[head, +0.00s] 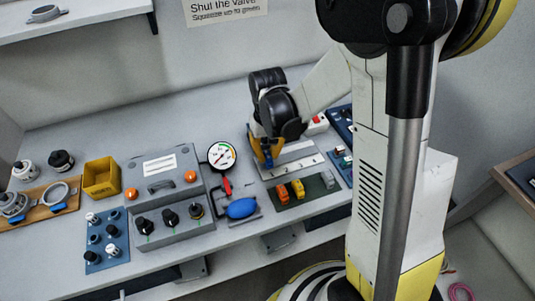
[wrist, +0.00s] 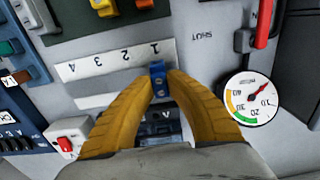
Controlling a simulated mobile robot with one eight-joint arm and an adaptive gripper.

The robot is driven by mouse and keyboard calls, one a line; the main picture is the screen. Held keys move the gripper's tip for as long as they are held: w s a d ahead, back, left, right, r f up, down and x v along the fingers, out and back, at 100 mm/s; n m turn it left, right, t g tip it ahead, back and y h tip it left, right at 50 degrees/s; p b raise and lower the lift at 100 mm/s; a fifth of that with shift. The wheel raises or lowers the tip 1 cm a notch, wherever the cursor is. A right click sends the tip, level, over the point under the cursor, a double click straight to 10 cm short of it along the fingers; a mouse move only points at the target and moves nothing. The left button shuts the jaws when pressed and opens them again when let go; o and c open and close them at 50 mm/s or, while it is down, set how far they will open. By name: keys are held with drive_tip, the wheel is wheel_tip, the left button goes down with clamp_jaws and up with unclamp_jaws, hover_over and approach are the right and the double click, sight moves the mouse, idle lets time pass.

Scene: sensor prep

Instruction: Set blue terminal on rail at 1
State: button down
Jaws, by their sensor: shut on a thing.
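My gripper (wrist: 158,88) has its yellow fingers shut on the small blue terminal (wrist: 158,70). In the wrist view the terminal is just below the number 1 on the white label strip (wrist: 108,65), at the rail's 1 end. Whether it touches the rail or hovers over it I cannot tell. The grey rail (wrist: 98,84) runs beside the strip, partly hidden by the fingers. In the head view my gripper (head: 267,158) is at the left end of the numbered plate (head: 299,166), and the blue terminal is mostly hidden by the fingers.
A dark green tray (head: 316,193) with orange and yellow terminals lies in front of the plate. A round gauge (head: 221,156) stands close to the left of my gripper, with a red lever (head: 227,186) and a blue bulb (head: 241,208). A grey control box (head: 165,175) is further left.

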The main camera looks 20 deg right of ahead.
idle(0.7)
drive_tip(key=c, duration=1.4)
unclamp_jaws()
drive_tip(key=shift+o, duration=0.2)
drive_tip(key=shift+r+p, duration=2.5)
drive_tip(key=shift+r, duration=1)
